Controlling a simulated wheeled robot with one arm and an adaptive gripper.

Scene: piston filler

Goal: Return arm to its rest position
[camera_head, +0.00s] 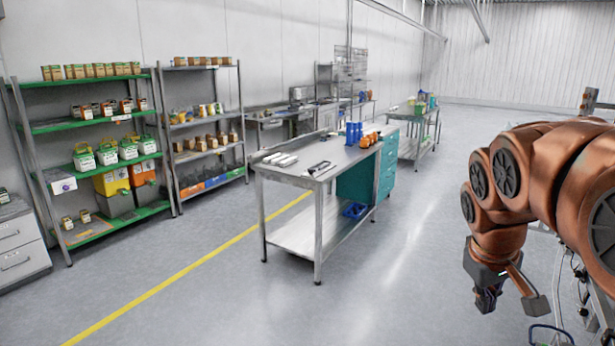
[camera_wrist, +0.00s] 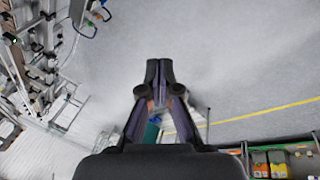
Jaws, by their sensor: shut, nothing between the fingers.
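My gripper (camera_head: 487,300) hangs at the end of my copper-coloured arm at the right side of the head view, pointing down over open floor. It is well to the right of the steel workbench (camera_head: 300,232) and touches nothing that I can see. In the wrist view my gripper (camera_wrist: 159,66) is in the middle, its two dark fingers meeting at the tips. It is shut and empty. Grey floor lies beyond the fingertips.
Green-shelved racks (camera_head: 95,124) with boxes and jugs line the left wall. The workbench carries blue and orange items. A smaller steel table (camera_head: 418,147) stands farther back. A yellow line (camera_head: 190,270) crosses the floor. Metal equipment (camera_wrist: 60,105) shows at the left of the wrist view.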

